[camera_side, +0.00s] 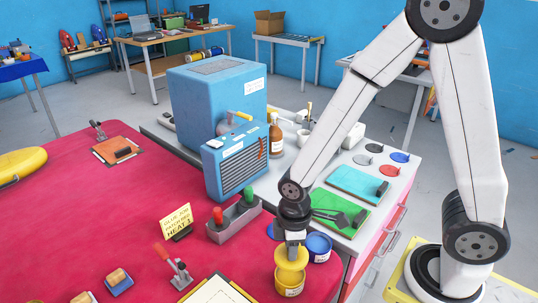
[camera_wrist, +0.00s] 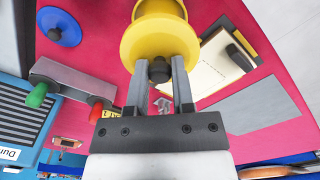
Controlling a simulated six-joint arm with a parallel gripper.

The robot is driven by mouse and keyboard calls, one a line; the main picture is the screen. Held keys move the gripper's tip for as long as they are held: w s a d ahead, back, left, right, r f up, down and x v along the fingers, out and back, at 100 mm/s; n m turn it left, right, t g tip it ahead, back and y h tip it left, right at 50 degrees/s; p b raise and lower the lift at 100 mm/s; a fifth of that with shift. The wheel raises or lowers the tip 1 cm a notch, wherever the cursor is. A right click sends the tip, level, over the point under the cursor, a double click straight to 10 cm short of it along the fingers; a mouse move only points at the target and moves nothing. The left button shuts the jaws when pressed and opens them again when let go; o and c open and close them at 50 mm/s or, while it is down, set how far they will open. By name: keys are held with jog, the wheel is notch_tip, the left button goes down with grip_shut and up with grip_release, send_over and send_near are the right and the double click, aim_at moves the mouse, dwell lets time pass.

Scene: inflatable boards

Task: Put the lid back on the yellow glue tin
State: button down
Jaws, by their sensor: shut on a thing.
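My gripper (camera_wrist: 160,80) is shut on the dark knob (camera_wrist: 160,70) of the yellow lid (camera_wrist: 160,40). In the side view the yellow lid (camera_side: 291,258) hangs under my gripper (camera_side: 296,243), directly over the yellow glue tin (camera_side: 289,284). The tin stands upright near the red mat's front right edge, with a pale label. In the wrist view part of the yellow tin (camera_wrist: 160,8) shows beyond the lid. The lid hides the tin's mouth, and I cannot tell whether lid and rim touch.
A blue tin (camera_side: 319,248) stands close behind and right of the yellow tin. A blue lid (camera_wrist: 58,27) lies flat nearby. A grey holder (camera_side: 234,221) with red and green handles stands to the left. A notepad (camera_side: 217,292) lies at the front.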

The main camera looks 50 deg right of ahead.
jog(key=shift+f, duration=0.15)
jog(key=shift+f, duration=3.05)
jog(key=shift+f, duration=0.2)
dwell(0.4)
grip_release()
dwell(0.5)
jog(key=shift+r, duration=0.15)
jog(key=shift+r, duration=3.35)
